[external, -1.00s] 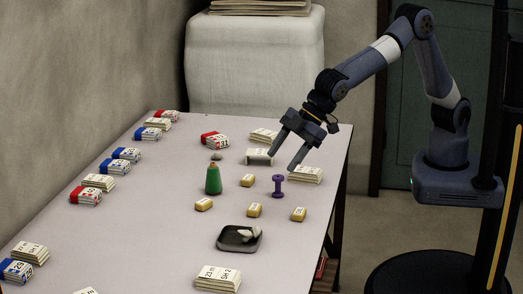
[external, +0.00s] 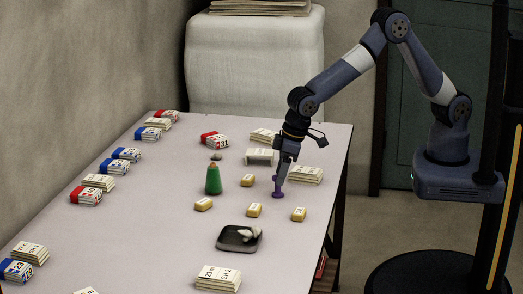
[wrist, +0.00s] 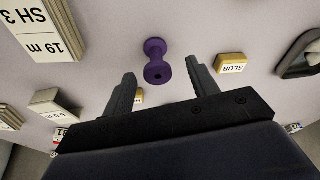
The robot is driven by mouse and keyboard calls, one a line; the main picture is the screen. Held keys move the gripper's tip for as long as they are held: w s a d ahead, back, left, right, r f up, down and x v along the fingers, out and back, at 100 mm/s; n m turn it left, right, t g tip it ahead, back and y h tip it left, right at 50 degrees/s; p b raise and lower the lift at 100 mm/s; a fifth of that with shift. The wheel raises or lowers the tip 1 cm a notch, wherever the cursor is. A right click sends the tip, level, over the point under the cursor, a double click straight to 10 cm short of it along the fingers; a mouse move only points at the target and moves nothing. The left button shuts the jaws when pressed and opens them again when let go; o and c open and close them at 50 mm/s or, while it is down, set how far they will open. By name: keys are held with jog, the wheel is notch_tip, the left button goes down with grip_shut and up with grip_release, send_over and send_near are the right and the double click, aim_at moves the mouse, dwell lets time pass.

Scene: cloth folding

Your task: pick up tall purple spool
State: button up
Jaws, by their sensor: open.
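The tall purple spool (external: 278,189) stands on the table near its right side, partly hidden by my gripper in the external view. In the wrist view the spool (wrist: 157,62) shows whole, ahead of the gap between the fingers. My gripper (external: 279,179) points down at the spool from above. I cannot tell whether a finger touches the spool.
Small yellow blocks (external: 254,210) lie around the spool. A dark tray (external: 228,241) with a pale item lies in front. Card stacks (external: 306,175) and a small white stand (external: 259,156) are behind. The table's middle left is clear.

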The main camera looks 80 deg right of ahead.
aim_at(276, 193)
jog(key=shift+x, duration=2.35)
jog(key=shift+w+d, duration=0.1)
jog(key=shift+c, duration=0.4)
jog(key=c, duration=1)
